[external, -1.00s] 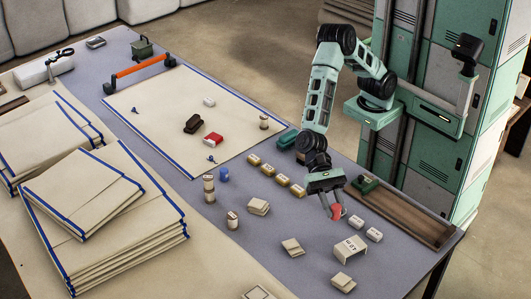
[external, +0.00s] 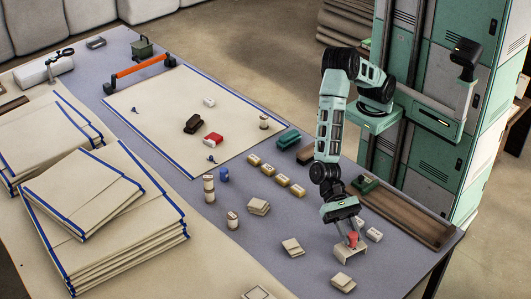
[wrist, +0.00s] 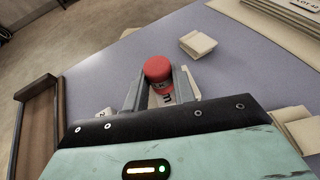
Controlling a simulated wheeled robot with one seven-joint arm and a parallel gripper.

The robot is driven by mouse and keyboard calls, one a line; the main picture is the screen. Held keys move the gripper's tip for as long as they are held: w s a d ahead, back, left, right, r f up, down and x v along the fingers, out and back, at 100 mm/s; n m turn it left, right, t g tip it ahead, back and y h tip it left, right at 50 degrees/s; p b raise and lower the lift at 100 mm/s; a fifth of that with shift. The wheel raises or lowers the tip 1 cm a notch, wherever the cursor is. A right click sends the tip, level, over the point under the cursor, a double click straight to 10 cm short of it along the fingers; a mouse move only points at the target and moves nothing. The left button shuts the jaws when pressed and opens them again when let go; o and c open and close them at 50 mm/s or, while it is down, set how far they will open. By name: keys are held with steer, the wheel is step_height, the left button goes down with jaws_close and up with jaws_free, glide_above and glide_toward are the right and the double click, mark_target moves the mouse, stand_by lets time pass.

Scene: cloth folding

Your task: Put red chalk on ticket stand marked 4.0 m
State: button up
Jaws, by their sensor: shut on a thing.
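The red chalk (external: 352,239) is a short red cylinder, held between the fingers of my gripper (external: 350,235). In the wrist view the red chalk (wrist: 158,70) stands upright between the two fingertips (wrist: 160,82). The white ticket stand (external: 344,258) is directly below it near the table's front right. In the wrist view part of the stand (wrist: 186,84) shows with an "m" on it; the rest of its marking is hidden by the chalk and fingers. I cannot tell if the chalk touches the stand's top.
Two small white blocks (external: 374,235) lie just right of my gripper. Stacks of cream cards (external: 292,247) lie to the left and in front. A row of several yellowish blocks (external: 282,180) lies behind. A long wooden tray (external: 410,217) runs along the right edge.

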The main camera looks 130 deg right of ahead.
steer(key=shift+f, duration=0.25)
steer(key=shift+f, duration=0.15)
steer(key=o, duration=1)
steer(key=shift+r, duration=0.25)
